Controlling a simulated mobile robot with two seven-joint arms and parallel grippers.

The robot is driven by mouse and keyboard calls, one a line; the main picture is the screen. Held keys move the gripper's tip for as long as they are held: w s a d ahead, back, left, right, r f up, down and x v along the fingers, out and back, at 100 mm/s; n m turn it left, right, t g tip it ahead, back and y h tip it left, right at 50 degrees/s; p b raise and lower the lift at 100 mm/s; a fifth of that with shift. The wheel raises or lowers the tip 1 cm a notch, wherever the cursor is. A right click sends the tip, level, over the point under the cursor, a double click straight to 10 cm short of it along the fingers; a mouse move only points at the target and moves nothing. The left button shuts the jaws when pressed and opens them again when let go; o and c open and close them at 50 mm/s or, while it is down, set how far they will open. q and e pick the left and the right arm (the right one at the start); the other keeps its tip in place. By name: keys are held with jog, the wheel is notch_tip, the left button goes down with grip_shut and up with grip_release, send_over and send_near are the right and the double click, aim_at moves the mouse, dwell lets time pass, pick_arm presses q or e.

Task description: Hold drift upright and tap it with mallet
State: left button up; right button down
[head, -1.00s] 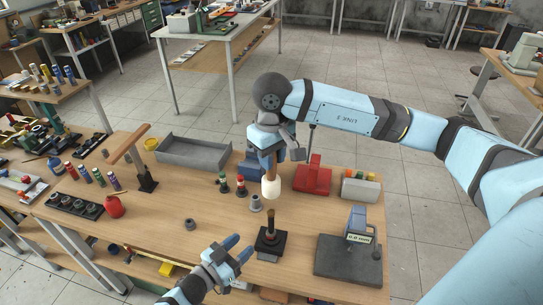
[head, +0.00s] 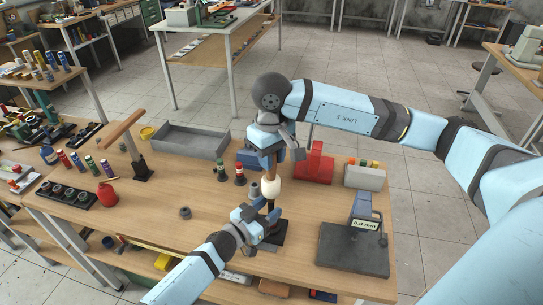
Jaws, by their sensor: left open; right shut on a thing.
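The drift (head: 270,206) is a thin dark brown rod standing upright on a black block (head: 277,238). My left gripper (head: 262,215) is open, with its fingers at the drift; they hide much of its lower part. I cannot tell whether they touch it. My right gripper (head: 276,147) is shut on the mallet and holds it head down. The mallet's pale head (head: 271,189) is right above the drift's top; I cannot tell whether there is a gap.
A grey gauge stand (head: 362,212) reading 0.0 mm is at right on a dark plate (head: 350,254).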

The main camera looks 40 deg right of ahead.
pick_arm(q)
jog(key=shift+w+d+b, duration=0.15)
jog(key=shift+d+b, duration=0.15)
jog(key=shift+d, duration=0.35)
grip_shut()
dwell(0.7)
